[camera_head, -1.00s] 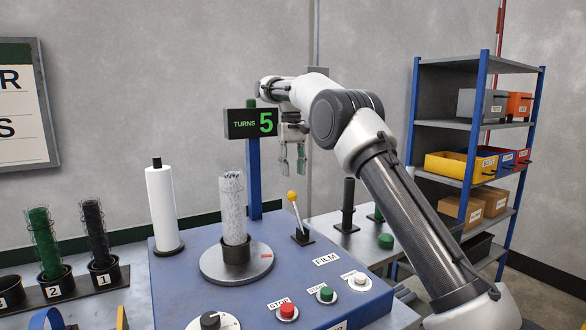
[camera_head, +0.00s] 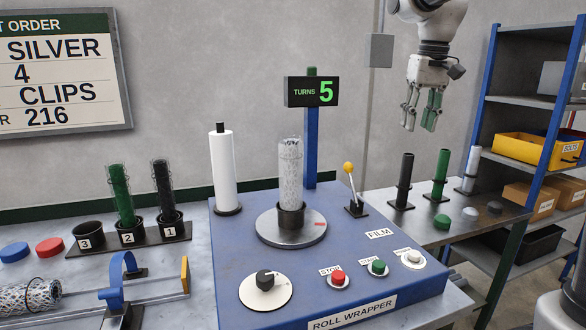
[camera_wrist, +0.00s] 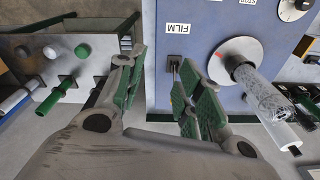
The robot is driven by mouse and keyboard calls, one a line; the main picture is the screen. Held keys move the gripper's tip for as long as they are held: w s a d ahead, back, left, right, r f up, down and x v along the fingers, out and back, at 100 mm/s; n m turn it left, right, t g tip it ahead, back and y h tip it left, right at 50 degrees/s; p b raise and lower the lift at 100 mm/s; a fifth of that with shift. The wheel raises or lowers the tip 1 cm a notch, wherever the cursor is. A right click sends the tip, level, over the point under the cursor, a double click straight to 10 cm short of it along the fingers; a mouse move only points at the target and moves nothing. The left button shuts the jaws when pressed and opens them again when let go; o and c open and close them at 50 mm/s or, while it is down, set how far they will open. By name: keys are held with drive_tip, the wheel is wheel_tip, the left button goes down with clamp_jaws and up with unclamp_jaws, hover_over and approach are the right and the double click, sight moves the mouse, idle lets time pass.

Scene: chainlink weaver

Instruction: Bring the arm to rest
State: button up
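My gripper (camera_head: 421,108) hangs at the upper right in the head view, pointing down in the air over the right-hand bench. Its green-padded fingers are apart with nothing between them. The wrist view also shows the open gripper (camera_wrist: 160,72), with bare floor and the panel's edge in the gap. Most of my arm is cut off by the top edge of the head view. My gripper is clear of the roll wrapper (camera_head: 330,245) and touches nothing that I can see.
A mesh roll (camera_head: 290,170) stands upright on the turntable (camera_head: 268,233). A yellow-knobbed lever (camera_head: 349,168) stands at right. Black, green and pale posts stand on the right bench (camera_head: 440,232), beside a blue-framed shelf (camera_head: 530,185).

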drive_tip(key=s+d+f+t, duration=0.1)
drive_tip(key=s+f, duration=0.3)
drive_tip(key=s, duration=0.4)
drive_tip(key=s+d+f+t, duration=0.1)
drive_tip(key=s+d+f, duration=0.2)
drive_tip(key=s, duration=0.6)
drive_tip(key=s+d+f+t, duration=0.1)
drive_tip(key=s+d+f, duration=0.1)
drive_tip(key=s+f, duration=0.3)
drive_tip(key=s, duration=0.4)
drive_tip(key=shift+s+d+f+m, duration=0.25)
drive_tip(key=shift+d+f+m, duration=0.05)
drive_tip(key=shift+d+f, duration=0.05)
